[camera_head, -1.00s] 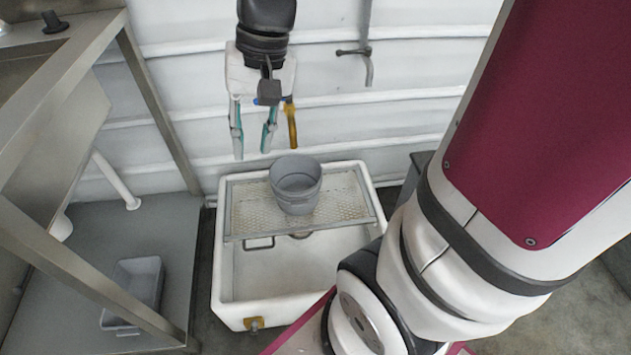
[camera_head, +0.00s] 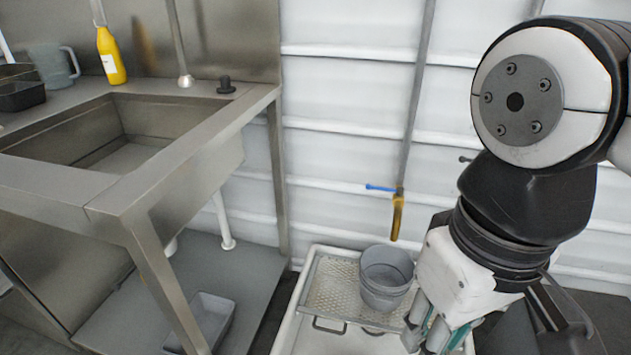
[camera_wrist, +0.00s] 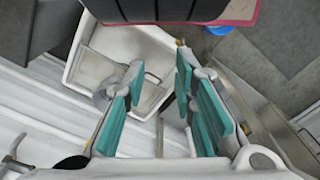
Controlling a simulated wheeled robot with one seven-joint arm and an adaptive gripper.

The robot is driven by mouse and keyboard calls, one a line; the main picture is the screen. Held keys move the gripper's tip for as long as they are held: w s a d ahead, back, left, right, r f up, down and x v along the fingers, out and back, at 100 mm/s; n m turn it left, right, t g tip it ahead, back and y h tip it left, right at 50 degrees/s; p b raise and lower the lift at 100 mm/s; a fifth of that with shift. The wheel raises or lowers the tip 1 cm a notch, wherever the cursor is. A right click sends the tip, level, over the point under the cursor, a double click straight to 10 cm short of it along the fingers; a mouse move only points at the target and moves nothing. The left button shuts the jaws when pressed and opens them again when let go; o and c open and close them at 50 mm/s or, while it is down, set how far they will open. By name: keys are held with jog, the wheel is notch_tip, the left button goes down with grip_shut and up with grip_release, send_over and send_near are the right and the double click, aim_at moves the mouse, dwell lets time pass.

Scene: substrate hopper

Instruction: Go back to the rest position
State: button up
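My gripper (camera_head: 432,335) is at the lower right of the head view, pointing down, its tips near the picture's lower edge. In the wrist view my gripper (camera_wrist: 160,70) has its two teal-padded fingers apart with nothing between them, so it is open. A grey bucket (camera_head: 386,280) stands upright on a perforated rack (camera_head: 332,290) across a white basin (camera_head: 290,325). In the head view the gripper appears just right of the bucket; their exact gap cannot be told. In the wrist view the basin (camera_wrist: 84,30) lies beyond the fingers.
A steel sink bench (camera_head: 120,205) fills the left, with a yellow bottle (camera_head: 111,56) and a grey jug (camera_head: 55,66) on top. A grey tub (camera_head: 210,318) sits below it. A tap with a blue lever (camera_head: 396,205) is on the white wall behind the basin.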

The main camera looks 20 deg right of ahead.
dwell(0.3)
notch_tip(320, 180, up, 30)
jog(key=t+p, duration=0.4)
jog(key=p, duration=2.4)
jog(key=shift+d, duration=0.25)
jog(key=shift+r, duration=0.1)
